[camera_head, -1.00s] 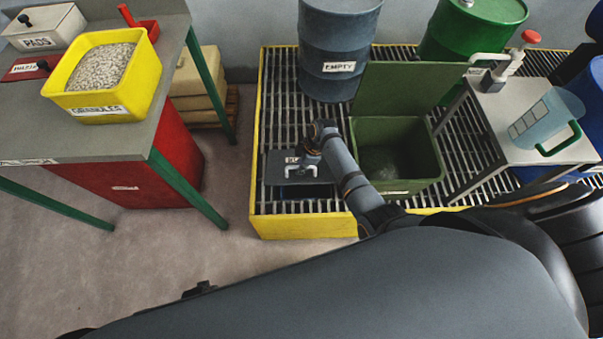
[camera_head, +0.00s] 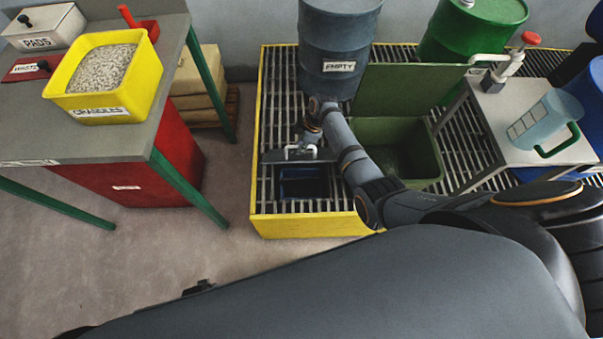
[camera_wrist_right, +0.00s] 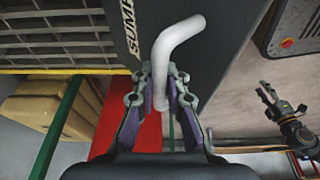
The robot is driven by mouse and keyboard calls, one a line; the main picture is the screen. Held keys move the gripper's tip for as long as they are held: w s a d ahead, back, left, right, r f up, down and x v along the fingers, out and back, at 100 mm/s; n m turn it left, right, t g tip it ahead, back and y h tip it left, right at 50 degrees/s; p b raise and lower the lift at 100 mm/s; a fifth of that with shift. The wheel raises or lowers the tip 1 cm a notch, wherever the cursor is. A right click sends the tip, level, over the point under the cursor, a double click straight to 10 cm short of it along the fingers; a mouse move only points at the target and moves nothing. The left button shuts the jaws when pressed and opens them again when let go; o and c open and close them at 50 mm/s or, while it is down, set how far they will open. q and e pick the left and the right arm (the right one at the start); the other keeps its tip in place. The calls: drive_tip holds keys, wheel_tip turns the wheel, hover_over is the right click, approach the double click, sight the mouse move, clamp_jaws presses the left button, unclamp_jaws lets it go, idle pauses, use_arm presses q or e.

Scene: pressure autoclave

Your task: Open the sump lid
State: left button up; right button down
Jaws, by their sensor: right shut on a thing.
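The sump lid (camera_head: 274,157) is a dark grey plate in the yellow-edged grating, raised steeply on edge. Its white handle (camera_head: 300,153) shows on its near side. Under it the sump opening (camera_head: 303,187) is uncovered, with a dark blue inside. My right gripper (camera_head: 309,141) is shut on the handle. In the right wrist view my right gripper (camera_wrist_right: 163,78) has its fingers on both sides of the white handle (camera_wrist_right: 182,42), by the lid (camera_wrist_right: 222,45) with its SUMP lettering. My left gripper (camera_wrist_right: 281,104) shows small at the right there, its fingers apart and empty.
A blue-grey EMPTY drum (camera_head: 338,45) stands behind the lid. An open green bin (camera_head: 415,165) is right of my right arm. A small table (camera_head: 530,120) with a jug stands further right. A bench (camera_head: 90,140) with a yellow granules tub (camera_head: 102,95) is at left.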

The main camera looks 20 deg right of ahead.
drive_tip(key=shift+w+d+r, duration=0.15)
drive_tip(key=shift+r, duration=0.05)
drive_tip(key=shift+w+d+r+b, duration=0.15)
drive_tip(key=shift+w+r+b, duration=0.2)
drive_tip(key=shift+w, duration=0.3)
drive_tip(key=shift+w+d+r+b, duration=0.2)
drive_tip(key=shift+w+r+b, duration=0.1)
drive_tip(key=shift+w, duration=0.35)
drive_tip(key=shift+w+d+r+b, duration=0.15)
drive_tip(key=shift+w+r+b, duration=0.2)
drive_tip(key=shift+w, duration=0.3)
drive_tip(key=w+b, duration=0.2)
drive_tip(key=b, duration=0.1)
drive_tip(key=w+d+b, duration=0.1)
drive_tip(key=w, duration=0.1)
drive_tip(key=shift+r+b, duration=0.35)
